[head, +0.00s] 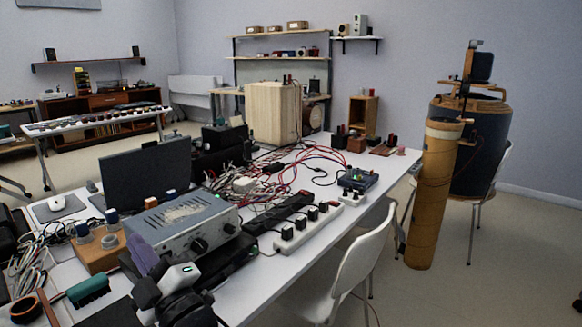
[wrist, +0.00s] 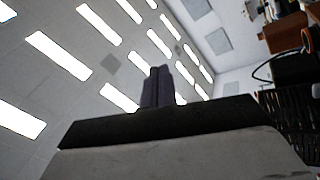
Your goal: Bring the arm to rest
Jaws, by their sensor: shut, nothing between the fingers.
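My gripper (head: 146,256) shows at the bottom left of the head view, with its purple-grey fingers pointing up. It is in front of the grey metal device (head: 185,225) on the white table (head: 232,292). I cannot tell the gap between them. In the wrist view my gripper (wrist: 158,86) has both fingers together, with nothing held. Behind them are the ceiling and its bright light panels (wrist: 58,55), so the gripper faces upward. My black and white arm parts hide some of the table's near edge.
A power strip (head: 296,240), tangled cables (head: 290,160) and a dark laptop-like panel (head: 146,178) crowd the table. A white chair (head: 362,258) stands at its right side. A tall orange-brown cylinder (head: 434,200) stands beyond. Open floor (head: 480,270) lies at right.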

